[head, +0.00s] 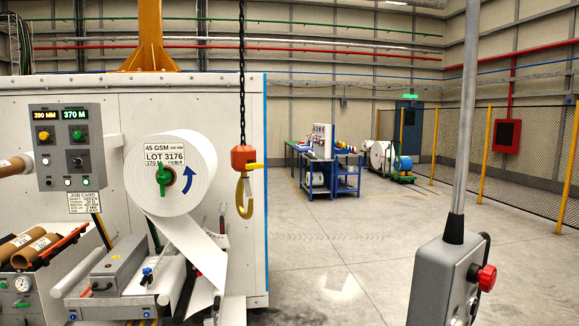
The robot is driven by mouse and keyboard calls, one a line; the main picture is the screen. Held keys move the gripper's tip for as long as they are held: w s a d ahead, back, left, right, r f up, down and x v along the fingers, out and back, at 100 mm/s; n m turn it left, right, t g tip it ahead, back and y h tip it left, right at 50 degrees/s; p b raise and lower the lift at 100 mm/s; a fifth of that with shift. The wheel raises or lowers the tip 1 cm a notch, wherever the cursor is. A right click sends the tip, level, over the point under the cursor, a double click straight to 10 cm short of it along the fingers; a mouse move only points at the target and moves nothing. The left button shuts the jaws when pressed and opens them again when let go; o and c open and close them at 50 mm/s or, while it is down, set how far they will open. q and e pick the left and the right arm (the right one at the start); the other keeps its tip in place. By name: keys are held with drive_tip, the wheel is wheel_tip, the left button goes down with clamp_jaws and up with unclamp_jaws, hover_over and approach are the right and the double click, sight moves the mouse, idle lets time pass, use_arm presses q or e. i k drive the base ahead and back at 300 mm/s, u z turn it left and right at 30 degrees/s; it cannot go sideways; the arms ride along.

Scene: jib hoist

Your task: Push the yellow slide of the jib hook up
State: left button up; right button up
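The jib hook (244,196) hangs in the head view on a dark chain (242,80), just right of the white paper roll. It is yellow, with its bowl at the bottom, under an orange-red block (243,156). A small yellow piece (255,166), which looks like the slide, sticks out to the right just below the block. It is too small to tell exactly how it sits. The hook looks empty. Neither of my grippers is in view.
A white machine with a paper roll (180,172) and a grey control panel (66,146) stands behind and left of the hook. A grey control box (446,278) on a pole is near at right. Open floor (340,250) lies between. A blue bench (327,165) is farther back.

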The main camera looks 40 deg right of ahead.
sight(251, 165)
drive_tip(key=z, duration=0.85)
drive_tip(key=i, duration=0.8)
drive_tip(key=z, duration=1.25)
drive_tip(key=i, duration=0.2)
drive_tip(key=z, duration=0.05)
